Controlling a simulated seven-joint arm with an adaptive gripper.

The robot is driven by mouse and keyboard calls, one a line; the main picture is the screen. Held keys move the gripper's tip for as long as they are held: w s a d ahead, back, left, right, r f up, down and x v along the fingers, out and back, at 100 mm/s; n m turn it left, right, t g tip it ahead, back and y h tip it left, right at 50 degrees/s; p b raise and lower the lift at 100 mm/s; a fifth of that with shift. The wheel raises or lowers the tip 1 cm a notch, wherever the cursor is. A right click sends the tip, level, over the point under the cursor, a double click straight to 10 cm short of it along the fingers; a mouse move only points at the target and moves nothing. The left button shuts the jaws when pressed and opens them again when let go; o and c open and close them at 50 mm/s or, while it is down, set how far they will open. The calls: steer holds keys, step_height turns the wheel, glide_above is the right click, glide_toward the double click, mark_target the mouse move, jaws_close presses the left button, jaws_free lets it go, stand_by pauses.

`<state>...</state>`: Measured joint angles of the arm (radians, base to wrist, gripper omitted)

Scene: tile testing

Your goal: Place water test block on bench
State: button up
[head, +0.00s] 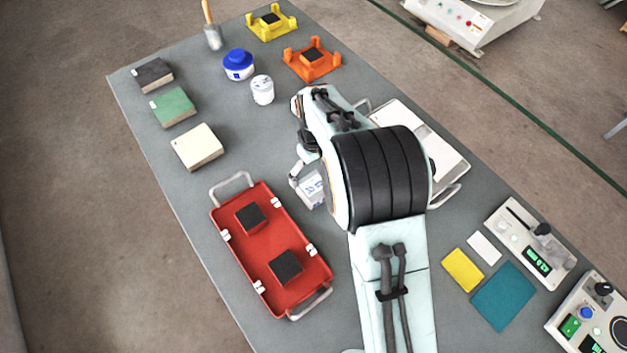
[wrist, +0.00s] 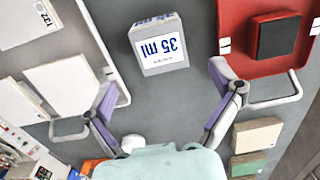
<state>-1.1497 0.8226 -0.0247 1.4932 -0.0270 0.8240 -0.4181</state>
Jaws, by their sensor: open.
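A white block marked "35 ml" (wrist: 157,45) stands on the grey bench in the wrist view, between the red tray and a white tray. In the head view the block (head: 312,188) shows just left of my arm, partly hidden by it. My gripper (wrist: 162,88) is open and empty, its two purple-padded fingers spread wide. The block lies beyond the fingertips, with a gap of bare bench visible between. In the head view my gripper (head: 302,170) is mostly hidden by my wrist. The bench (head: 190,222) is a long grey table.
A red tray (head: 228,242) with two dark pads lies left of the block. A white tray (head: 455,165) is right, partly behind my arm. Cream, green and dark tiles (head: 173,107) line the left edge. A blue-lidded jar (head: 238,65) and white jar (head: 262,90) stand farther back.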

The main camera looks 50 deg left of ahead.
mark_target(314, 186)
steer(key=w+d+r+m, duration=0.3)
steer(key=d+r, duration=0.5)
steer(key=d, duration=0.2)
steer(key=w+d+r+m, duration=0.4)
steer(key=d+r, duration=0.3)
steer(key=d, duration=0.2)
steer(key=s+d+r+m, duration=0.1)
steer(key=s+d+m, duration=0.1)
steer(key=d, duration=0.5)
steer(key=s+d+r+m, duration=0.2)
steer(key=s+d+m, duration=0.1)
steer(key=d, duration=0.3)
steer(key=s+d+f+m, duration=0.1)
steer(key=s+d+m, duration=0.3)
steer(key=s+d, duration=0.3)
steer(key=shift+s+d+f+m+y, duration=0.2)
steer(key=shift+s+f+m+y, duration=0.2)
steer(key=shift+s, duration=0.3)
